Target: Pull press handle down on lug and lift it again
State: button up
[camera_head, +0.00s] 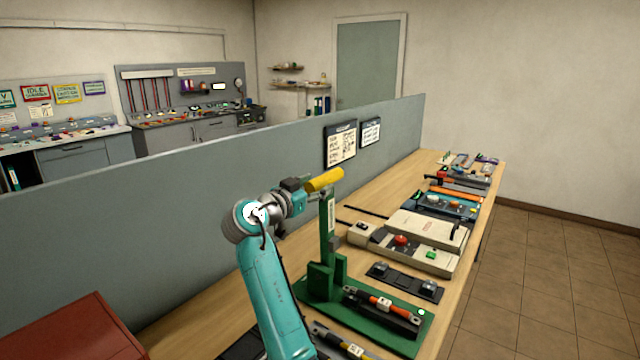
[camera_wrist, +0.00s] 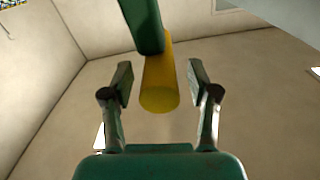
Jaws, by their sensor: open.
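The press is green, with an upright column (camera_head: 328,228) on a green base plate (camera_head: 385,343) on the bench. Its handle ends in a yellow grip (camera_head: 325,180) at the top of the column, raised and slightly tilted. In the wrist view the yellow grip (camera_wrist: 159,85) lies between my open fingers, with a gap on each side. My gripper (camera_wrist: 160,85) is open; it also shows beside the grip in the head view (camera_head: 306,190). A dark bar with an orange-red part (camera_head: 381,303) lies on the press base. I cannot make out the lug itself.
A grey partition (camera_head: 200,200) runs along the bench's left side. Behind the press are a black plate with two knobs (camera_head: 405,281) and a beige box with red and green buttons (camera_head: 420,240). A red box (camera_head: 75,335) is at lower left.

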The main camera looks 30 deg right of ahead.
jog(key=shift+x, duration=1.2)
grip_shut()
jog(key=shift+w+a+f+n, duration=0.1)
jog(key=shift+w+a+n, duration=0.2)
jog(key=shift+w, duration=0.35)
jog(key=shift+w+a+f+n, duration=0.1)
jog(key=shift+w+a+n, duration=0.15)
jog(key=shift+w, duration=0.45)
grip_release()
